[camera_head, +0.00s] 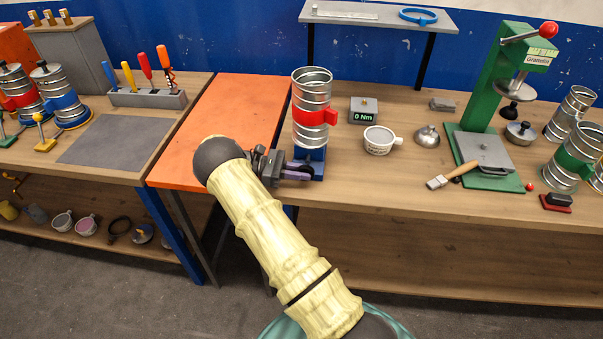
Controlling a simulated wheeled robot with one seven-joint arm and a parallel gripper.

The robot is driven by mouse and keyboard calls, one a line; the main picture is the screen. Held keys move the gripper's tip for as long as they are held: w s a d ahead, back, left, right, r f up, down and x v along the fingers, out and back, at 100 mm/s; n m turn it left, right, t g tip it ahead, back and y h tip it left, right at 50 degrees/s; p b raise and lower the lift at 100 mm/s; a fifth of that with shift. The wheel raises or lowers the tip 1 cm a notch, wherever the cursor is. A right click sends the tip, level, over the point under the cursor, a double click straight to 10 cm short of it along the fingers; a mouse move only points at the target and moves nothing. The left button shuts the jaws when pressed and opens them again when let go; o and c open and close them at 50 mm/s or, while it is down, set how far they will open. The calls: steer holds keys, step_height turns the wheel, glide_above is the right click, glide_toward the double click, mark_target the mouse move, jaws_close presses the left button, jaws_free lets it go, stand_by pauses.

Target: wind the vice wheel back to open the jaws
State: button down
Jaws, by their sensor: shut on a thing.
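A blue vice (317,156) stands at the front edge of the wooden bench. A shiny ribbed duct (312,90) with a red clamp band (329,117) stands upright above it. My gripper (303,172) is at the front of the vice, at the end of my pale, bamboo-like arm. It is shut on the vice wheel, which is mostly hidden behind the fingers and wrist. The vice jaws are also too covered to show their gap.
A torque readout (363,110) showing 0 Nm and a white cup (380,140) stand right of the vice. A green press (486,90) and a brush (451,176) are farther right. The orange bench top (228,125) to the left is clear.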

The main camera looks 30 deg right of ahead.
mark_target(301, 167)
steer(key=shift+f+g+h, duration=0.25)
steer(key=shift+g+h, duration=0.05)
steer(key=shift+h, duration=0.1)
steer(key=c, duration=1.4)
jaws_free()
steer(key=shift+o, duration=0.2)
steer(key=shift+r, duration=0.1)
steer(key=shift+r, duration=0.1)
step_height(301, 167, up, 10)
steer(key=shift+s+f+b, duration=0.1)
steer(key=shift+b, duration=0.75)
